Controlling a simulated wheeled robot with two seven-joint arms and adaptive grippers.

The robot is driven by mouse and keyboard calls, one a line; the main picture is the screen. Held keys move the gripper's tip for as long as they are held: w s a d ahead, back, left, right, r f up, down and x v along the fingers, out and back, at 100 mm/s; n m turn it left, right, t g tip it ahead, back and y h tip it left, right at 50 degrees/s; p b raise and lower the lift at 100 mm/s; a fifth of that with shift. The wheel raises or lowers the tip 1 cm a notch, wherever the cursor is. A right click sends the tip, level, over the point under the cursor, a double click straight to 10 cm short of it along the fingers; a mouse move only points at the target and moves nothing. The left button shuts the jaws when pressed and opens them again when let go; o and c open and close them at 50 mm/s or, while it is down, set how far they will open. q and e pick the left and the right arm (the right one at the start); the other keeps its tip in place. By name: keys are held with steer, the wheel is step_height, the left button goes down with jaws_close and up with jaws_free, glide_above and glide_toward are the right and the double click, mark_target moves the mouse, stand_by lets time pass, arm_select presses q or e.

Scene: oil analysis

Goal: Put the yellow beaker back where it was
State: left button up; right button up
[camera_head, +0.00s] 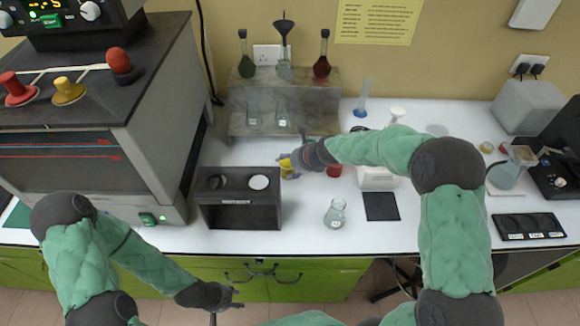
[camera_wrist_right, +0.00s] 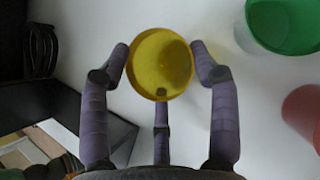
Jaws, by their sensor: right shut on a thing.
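The yellow beaker (camera_head: 286,168) is beside the right end of the small black stand (camera_head: 239,212) on the white bench. In the right wrist view the yellow beaker (camera_wrist_right: 160,65) is seen from above, upright between the fingers. My right gripper (camera_head: 289,161) is shut on it, and its fingers (camera_wrist_right: 160,75) press around the rim. Whether its base touches the bench is hard to tell. My left gripper (camera_head: 236,297) is empty and open, low in front of the bench's green cabinets.
A red beaker (camera_head: 334,171) stands right of the yellow one; it (camera_wrist_right: 303,112) and a green beaker (camera_wrist_right: 288,22) show in the right wrist view. A glass flask (camera_head: 335,214) stands nearer the front edge. A grey rack (camera_head: 240,110) with glassware is behind.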

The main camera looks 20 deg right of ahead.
steer(key=o, duration=1.3)
steer(key=shift+r, duration=0.1)
steer(key=shift+s+d+r, duration=0.1)
steer(key=shift+s+r, duration=0.05)
steer(key=shift+r, duration=0.1)
steer(key=p+v, duration=0.4)
steer(key=v, duration=0.7)
steer(key=shift+s, duration=0.2)
steer(key=shift+r, duration=0.1)
